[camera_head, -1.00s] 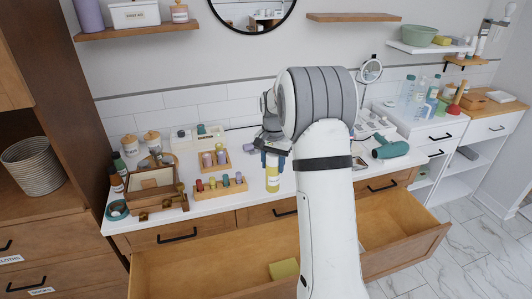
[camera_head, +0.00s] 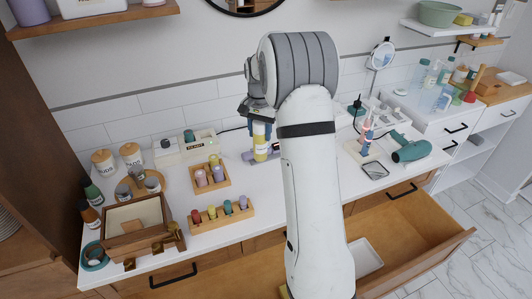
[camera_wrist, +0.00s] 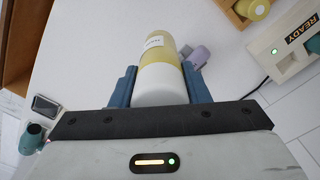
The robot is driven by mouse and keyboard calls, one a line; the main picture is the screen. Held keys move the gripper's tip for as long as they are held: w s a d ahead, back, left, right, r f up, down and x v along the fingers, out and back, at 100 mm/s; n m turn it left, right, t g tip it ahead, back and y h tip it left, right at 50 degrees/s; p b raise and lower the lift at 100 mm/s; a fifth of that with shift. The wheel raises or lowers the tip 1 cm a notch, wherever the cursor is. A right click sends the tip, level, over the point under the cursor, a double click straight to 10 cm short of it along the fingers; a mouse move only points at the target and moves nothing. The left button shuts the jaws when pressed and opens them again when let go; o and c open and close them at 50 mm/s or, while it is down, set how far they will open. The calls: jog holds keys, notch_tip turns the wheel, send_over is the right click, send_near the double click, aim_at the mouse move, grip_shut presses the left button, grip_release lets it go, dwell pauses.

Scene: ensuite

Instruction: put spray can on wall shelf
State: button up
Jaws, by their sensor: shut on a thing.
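The spray can (camera_head: 260,142), yellow and white with a white label, is upright in my gripper (camera_head: 261,116) over the white counter (camera_head: 225,232). In the wrist view the can (camera_wrist: 160,75) sits between the two blue fingers of my gripper (camera_wrist: 160,88), which are shut on it. I cannot tell whether its base touches the counter. A wooden wall shelf (camera_head: 95,21) at top left holds a purple container and white boxes. A white wall shelf (camera_head: 425,31) at top right holds a green bowl and a yellow item. Which shelf is meant is unclear.
A purple item (camera_head: 247,156) lies on the counter beside the can. Wooden racks of small bottles (camera_head: 222,216), a wooden box (camera_head: 135,220) and a green hair dryer (camera_head: 410,150) stand around. An open drawer (camera_head: 425,233) juts out in front. A round mirror hangs above.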

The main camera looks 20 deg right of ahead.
aim_at(260, 154)
notch_tip(260, 154, down, 6)
jog(key=shift+a+p, duration=0.15)
jog(key=shift+p, duration=0.5)
jog(key=shift+f+p, duration=0.35)
jog(key=shift+f, duration=1.4)
jog(key=shift+f, duration=0.1)
jog(key=o, duration=0.6)
jog(key=shift+f, duration=0.15)
jog(key=o, duration=0.4)
jog(key=shift+o, duration=0.2)
